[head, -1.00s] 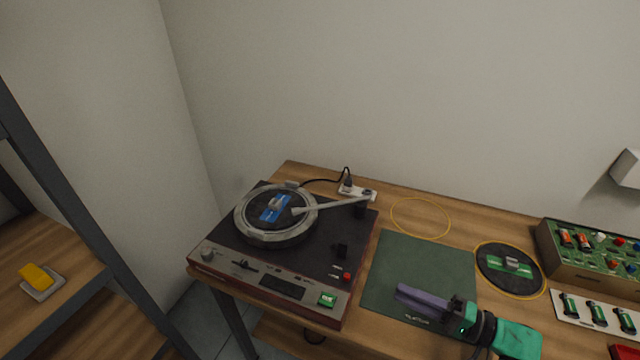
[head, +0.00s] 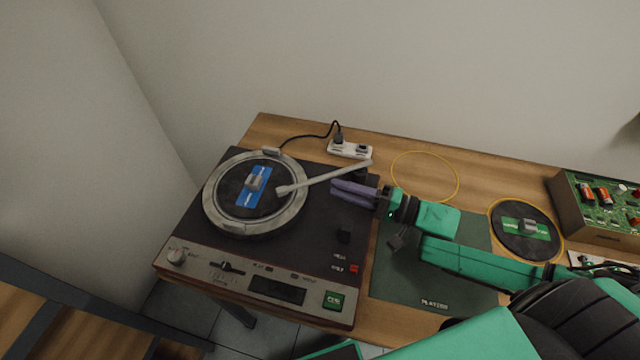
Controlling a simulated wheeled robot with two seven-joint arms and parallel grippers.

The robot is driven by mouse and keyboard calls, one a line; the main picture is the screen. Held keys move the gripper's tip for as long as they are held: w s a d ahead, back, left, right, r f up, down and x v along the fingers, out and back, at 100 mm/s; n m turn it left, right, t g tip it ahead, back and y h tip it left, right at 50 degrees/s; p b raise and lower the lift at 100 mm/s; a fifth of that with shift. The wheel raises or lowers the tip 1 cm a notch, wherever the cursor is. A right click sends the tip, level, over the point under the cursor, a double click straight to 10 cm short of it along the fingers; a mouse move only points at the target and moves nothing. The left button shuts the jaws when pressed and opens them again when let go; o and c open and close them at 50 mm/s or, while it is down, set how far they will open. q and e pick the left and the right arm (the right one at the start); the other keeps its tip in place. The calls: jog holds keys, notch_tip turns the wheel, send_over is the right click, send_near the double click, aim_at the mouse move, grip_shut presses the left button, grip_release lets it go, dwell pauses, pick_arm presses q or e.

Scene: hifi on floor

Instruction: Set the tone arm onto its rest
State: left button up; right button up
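The record player (head: 310,234) stands on the left part of the wooden bench. Its grey tone arm (head: 325,178) reaches from a pivot at the back right to over the platter (head: 292,208), its head end above the record beside the blue label. My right gripper (head: 334,190) is over the deck's right edge, just in front of the pivot end of the tone arm. Its purple fingers seem close together, with no object visible between them. My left gripper is not in view.
A power strip (head: 350,149) with a black cable lies behind the player. A green mat (head: 420,285) is under my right arm. A record with a green label (head: 525,231) and a green circuit-board box (head: 600,205) are at the right. A yellow ring outline (head: 425,153) marks bare bench.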

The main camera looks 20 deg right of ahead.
aim_at(317, 182)
jog(key=x, duration=0.5)
jog(key=shift+w+a+r, duration=0.1)
jog(key=shift+a, duration=0.05)
jog(key=shift+w, duration=0.1)
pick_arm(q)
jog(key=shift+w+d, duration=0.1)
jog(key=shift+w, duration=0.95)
pick_arm(e)
grip_shut()
